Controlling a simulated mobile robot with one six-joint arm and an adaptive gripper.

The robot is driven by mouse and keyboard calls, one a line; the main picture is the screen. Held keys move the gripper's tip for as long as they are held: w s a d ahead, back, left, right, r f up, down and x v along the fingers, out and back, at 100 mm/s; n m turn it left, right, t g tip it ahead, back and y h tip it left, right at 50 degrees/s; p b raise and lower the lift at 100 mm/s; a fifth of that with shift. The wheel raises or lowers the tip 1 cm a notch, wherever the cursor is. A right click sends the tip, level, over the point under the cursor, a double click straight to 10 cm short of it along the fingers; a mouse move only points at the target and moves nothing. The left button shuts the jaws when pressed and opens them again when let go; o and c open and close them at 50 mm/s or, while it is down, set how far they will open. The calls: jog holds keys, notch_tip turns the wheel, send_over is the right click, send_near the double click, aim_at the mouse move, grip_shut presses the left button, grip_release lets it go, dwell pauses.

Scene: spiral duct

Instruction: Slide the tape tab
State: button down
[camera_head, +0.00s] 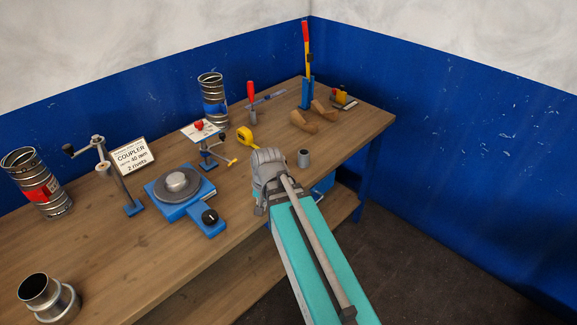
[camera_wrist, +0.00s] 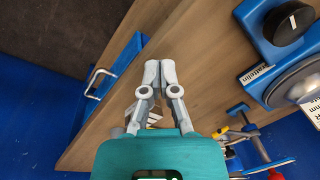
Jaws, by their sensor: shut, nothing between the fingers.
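A yellow tape measure (camera_head: 245,136) lies on the workbench in the head view, just behind and left of my gripper. My gripper (camera_head: 266,160) is over the bench's front part, apart from the tape measure as far as I can tell. In the wrist view my gripper (camera_wrist: 160,66) has its two fingertips together, with nothing between them. A small yellow thing (camera_wrist: 220,132) shows beside the finger base there; I cannot tell whether it is the tape measure.
A blue turntable device (camera_head: 178,187) with a black knob (camera_head: 210,216) stands left of my gripper. A grey cup (camera_head: 304,158) stands close on the right. Wooden forms (camera_head: 302,123) and a red-and-yellow upright (camera_head: 306,50) are farther back. A drawer handle (camera_wrist: 96,82) shows in the wrist view.

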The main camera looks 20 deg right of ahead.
jog(key=w+d+f+m+t+y+b, duration=0.1)
jog(key=w+d+f+m+t+b, duration=0.1)
jog(key=w+d+m, duration=0.5)
jog(key=m+t+y+b, duration=0.1)
jog(key=m+t+b, duration=0.35)
jog(key=m, duration=1.45)
send_near(290, 169)
jog(key=s+r, duration=0.3)
jog(key=s, duration=0.1)
jog(key=shift+s+d+t, duration=0.2)
jog(key=shift+d+t, duration=0.25)
jog(key=shift+d, duration=0.2)
jog(key=shift+b+x, duration=0.6)
jog(key=shift+x, duration=0.4)
jog(key=b+x, duration=0.5)
jog(key=x, duration=0.3)
jog(key=shift+b, duration=0.3)
jog(key=w, duration=0.1)
jog(key=w+a, duration=0.1)
jog(key=shift+w, duration=0.3)
jog(key=shift+w+a, duration=0.3)
jog(key=shift+w, duration=0.25)
